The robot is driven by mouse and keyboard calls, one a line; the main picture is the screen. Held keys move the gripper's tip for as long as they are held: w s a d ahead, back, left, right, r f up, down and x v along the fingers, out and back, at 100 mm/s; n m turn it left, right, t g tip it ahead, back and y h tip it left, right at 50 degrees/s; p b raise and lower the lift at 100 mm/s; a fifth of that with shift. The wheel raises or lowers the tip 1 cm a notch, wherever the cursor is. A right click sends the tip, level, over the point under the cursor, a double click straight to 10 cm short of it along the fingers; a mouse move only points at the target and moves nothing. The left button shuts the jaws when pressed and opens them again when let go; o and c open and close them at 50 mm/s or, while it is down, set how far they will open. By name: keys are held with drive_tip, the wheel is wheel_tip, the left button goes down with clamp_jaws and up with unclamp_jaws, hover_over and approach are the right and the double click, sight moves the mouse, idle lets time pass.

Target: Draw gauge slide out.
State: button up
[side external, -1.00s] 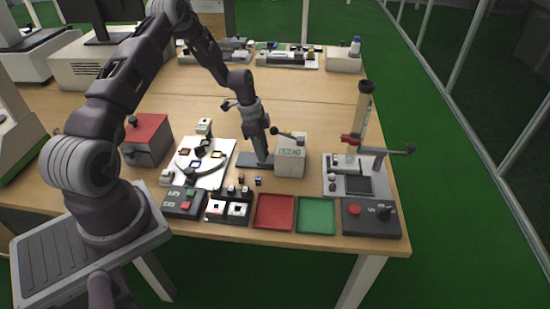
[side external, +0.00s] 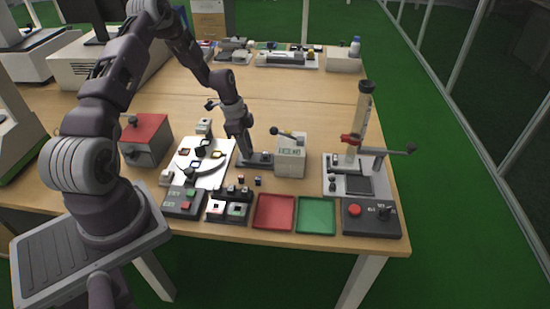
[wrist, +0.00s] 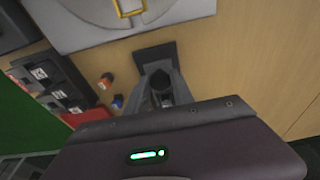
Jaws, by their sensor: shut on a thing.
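The gauge (side external: 290,158) is a white box with a small display and a black-knobbed lever on top. Its dark slide (side external: 262,162) lies flat on the table, reaching left from the box. My gripper (side external: 246,158) points down at the slide's left part, away from the box. In the wrist view my gripper (wrist: 163,92) is shut on a dark round knob (wrist: 161,77) of the slide, and the slide's dark plate (wrist: 153,57) shows beyond the fingers. The gripper body hides the gauge box in the wrist view.
A white plate (side external: 221,152) with small parts lies close to the left of my gripper. Black fixtures (side external: 215,209), a red tray (side external: 274,218) and a green tray (side external: 315,222) line the front edge. A press stand (side external: 350,184) stands right.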

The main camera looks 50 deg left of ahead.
drive_tip(key=shift+s+a, duration=1.05)
drive_tip(key=o, duration=0.7)
